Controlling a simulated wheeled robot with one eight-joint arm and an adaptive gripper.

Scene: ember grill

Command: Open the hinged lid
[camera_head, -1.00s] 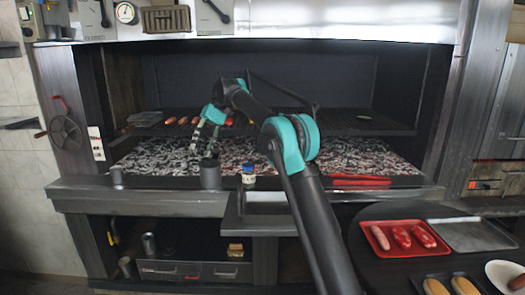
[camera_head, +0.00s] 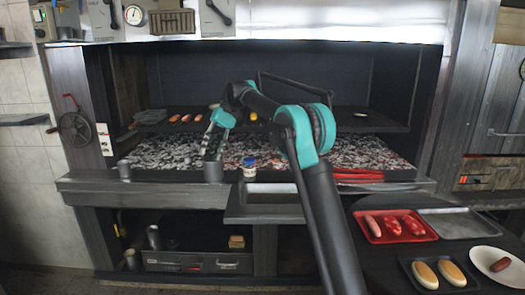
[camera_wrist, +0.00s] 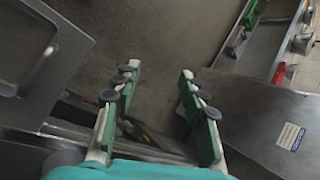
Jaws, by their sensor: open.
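I cannot tell for sure which thing is the hinged lid. A flat grey metal panel with a white label (camera_wrist: 290,137) lies at the right of the wrist view, apart from the fingers. Grey boxes with black levers (camera_head: 215,18) hang at the top left of the head view.
Glowing coals (camera_head: 350,150) lie in the grill below a rack with sausages. A red tray of sausages (camera_head: 396,226), buns (camera_head: 438,272) and a plate (camera_head: 498,262) are at the lower right.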

